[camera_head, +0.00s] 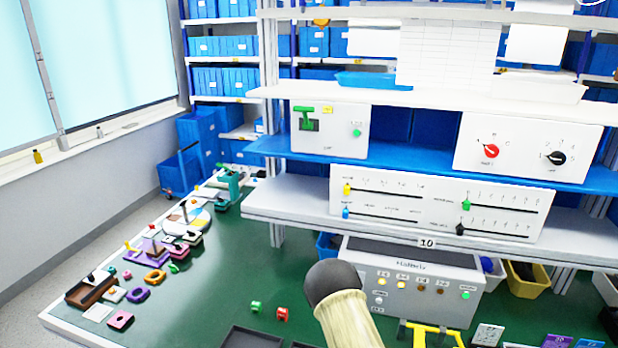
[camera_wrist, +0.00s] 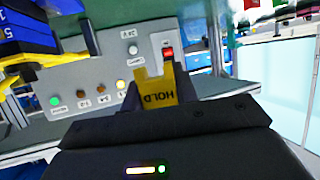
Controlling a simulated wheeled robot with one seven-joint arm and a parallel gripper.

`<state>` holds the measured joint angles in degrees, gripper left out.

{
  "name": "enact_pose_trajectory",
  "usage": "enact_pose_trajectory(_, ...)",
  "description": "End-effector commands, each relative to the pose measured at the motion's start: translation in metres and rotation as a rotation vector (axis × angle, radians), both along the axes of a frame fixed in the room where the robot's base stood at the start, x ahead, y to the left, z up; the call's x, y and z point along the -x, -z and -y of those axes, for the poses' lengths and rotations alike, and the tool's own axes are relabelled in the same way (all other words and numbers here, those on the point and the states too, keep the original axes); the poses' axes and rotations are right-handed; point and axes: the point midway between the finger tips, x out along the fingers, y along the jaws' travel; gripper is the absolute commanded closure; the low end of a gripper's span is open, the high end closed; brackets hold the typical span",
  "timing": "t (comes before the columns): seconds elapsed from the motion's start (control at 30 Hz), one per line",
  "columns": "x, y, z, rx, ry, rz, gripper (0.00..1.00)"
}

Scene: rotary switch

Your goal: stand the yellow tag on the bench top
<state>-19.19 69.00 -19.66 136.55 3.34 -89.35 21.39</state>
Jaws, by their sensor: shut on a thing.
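The yellow tag (camera_wrist: 158,92), marked HOLD, is between the fingers of my gripper (camera_wrist: 155,88) in the wrist view. The gripper is shut on it, and the lettering appears upside down there. Behind the tag is the grey front panel of a control box (camera_wrist: 100,70), with a red rocker switch (camera_wrist: 168,52) just past the tag's edge. In the head view the gripper and tag are hidden behind my arm. The green bench top (camera_head: 200,312) shows left of my arm.
The control box (camera_head: 465,268) stands under the shelf, right of my arm. A yellow frame (camera_head: 432,328) is in front of it. Small green (camera_head: 256,307) and red (camera_head: 282,314) pieces and a dark tray (camera_head: 250,338) lie left of my arm. Several parts crowd the far left; bench between is clear.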

Motion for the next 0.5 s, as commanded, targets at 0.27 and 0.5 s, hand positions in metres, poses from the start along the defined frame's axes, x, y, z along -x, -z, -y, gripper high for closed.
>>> enact_pose_trajectory(0.27,0.013,0.020,0.000,0.001,0.003,-0.005,0.92)
enact_pose_trajectory(0.5,0.039,0.050,0.000,0.001,0.003,-0.004,0.92)
